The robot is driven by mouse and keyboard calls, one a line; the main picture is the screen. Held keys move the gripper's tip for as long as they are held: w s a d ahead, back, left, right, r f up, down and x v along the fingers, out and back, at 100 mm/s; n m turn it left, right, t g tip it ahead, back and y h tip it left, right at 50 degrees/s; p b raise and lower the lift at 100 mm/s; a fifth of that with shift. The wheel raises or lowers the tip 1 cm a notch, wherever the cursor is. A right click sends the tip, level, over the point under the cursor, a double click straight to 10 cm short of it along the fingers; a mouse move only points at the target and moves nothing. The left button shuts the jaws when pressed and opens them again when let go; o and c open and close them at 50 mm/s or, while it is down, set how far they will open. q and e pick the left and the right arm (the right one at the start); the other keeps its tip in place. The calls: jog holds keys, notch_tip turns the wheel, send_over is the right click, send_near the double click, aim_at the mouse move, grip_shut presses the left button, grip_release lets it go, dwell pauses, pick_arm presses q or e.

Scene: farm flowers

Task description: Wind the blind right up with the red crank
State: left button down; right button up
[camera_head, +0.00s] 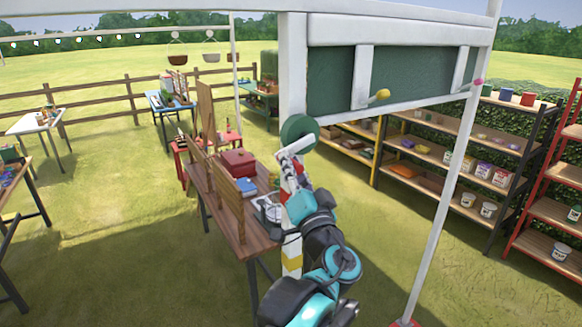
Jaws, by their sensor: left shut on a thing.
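The dark green blind (340,80) hangs in the white frame at the upper right, with its lower edge at a white rail. A round green disc (299,130) sits on the white post (292,60) at the blind's left end, with a pale arm across its lower part. The red crank (304,181) shows only as a small red patch just below the disc. My left gripper (292,172) is at this spot and is shut on the crank; my teal and black arm hides much of it. My right gripper is out of view.
A wooden table (237,235) with a red box (238,163) stands just left of the post. Shelves with pots (468,190) stand at the right, behind a slim white pole (440,220).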

pick_arm(q)
jog(key=w+d+f+n+g+y+b, duration=0.1)
jog(key=w+d+f+n+g+y, duration=0.1)
jog(key=n, duration=0.7)
jog(key=w+d+f+n+g+y+b, duration=0.2)
jog(key=w+d+f+n+y, duration=0.1)
jog(key=n, duration=0.6)
jog(key=shift+d+f+n+g+y, duration=0.35)
jog(key=shift+d+y, duration=0.45)
jog(key=shift+y, duration=0.6)
jog(key=shift+r, duration=0.1)
jog(key=c, duration=1.6)
grip_release()
jog(key=shift+o, duration=1.2)
jog(key=shift+w, duration=0.15)
jog(key=shift+f, duration=0.2)
